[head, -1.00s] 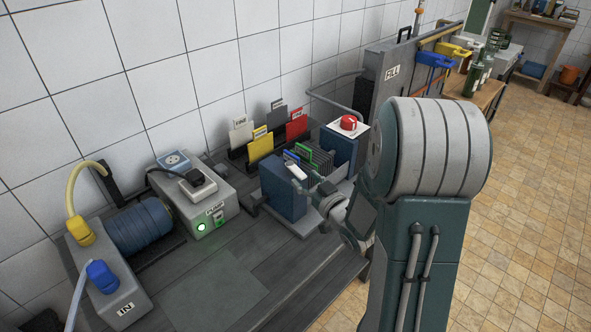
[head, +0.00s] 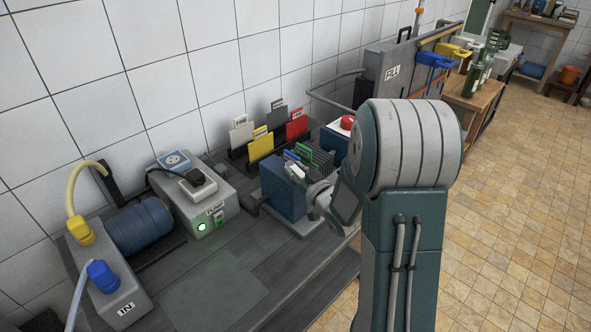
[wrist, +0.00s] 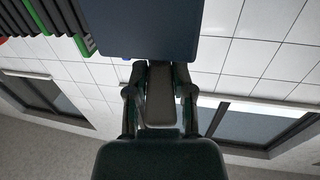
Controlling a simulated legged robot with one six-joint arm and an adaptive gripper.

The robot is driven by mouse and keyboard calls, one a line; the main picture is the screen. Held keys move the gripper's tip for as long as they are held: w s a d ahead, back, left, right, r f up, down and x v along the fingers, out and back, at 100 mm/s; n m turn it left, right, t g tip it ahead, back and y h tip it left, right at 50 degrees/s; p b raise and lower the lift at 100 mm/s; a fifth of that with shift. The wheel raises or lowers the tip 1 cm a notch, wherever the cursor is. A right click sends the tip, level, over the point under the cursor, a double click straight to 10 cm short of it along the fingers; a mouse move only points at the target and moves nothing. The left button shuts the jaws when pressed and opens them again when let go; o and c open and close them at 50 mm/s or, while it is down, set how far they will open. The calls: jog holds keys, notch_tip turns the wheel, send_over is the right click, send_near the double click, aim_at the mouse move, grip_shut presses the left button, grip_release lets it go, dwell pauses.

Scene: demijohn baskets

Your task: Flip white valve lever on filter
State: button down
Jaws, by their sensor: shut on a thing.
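The filter is a stack of dark plates with a blue end block (head: 280,189) on the grey bench in the head view. Its blue block also fills the top middle of the wrist view (wrist: 148,30), with dark and green-edged plates (wrist: 60,20) to its left. My gripper (head: 301,177) is at the lever. In the wrist view its two fingers (wrist: 160,92) are close on either side of a pale grey piece, which seems to be the lever. The lever's pivot is hidden.
The pump box (head: 198,200) with a lit green light stands left of the filter. Coloured filter sheets (head: 261,146) stand behind it. The front of the bench is clear.

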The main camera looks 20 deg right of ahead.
jog(key=shift+d+y, duration=0.1)
jog(key=shift+y, duration=0.2)
jog(key=shift+w+d+n+g+y, duration=0.15)
jog(key=shift+n+g+y, duration=0.35)
jog(key=shift+n+y, duration=0.85)
jog(key=shift+r, duration=0.1)
jog(key=shift+c, duration=2.4)
grip_release()
jog(key=v, duration=1.2)
jog(key=shift+d+f, duration=0.15)
jog(key=shift+f, duration=0.05)
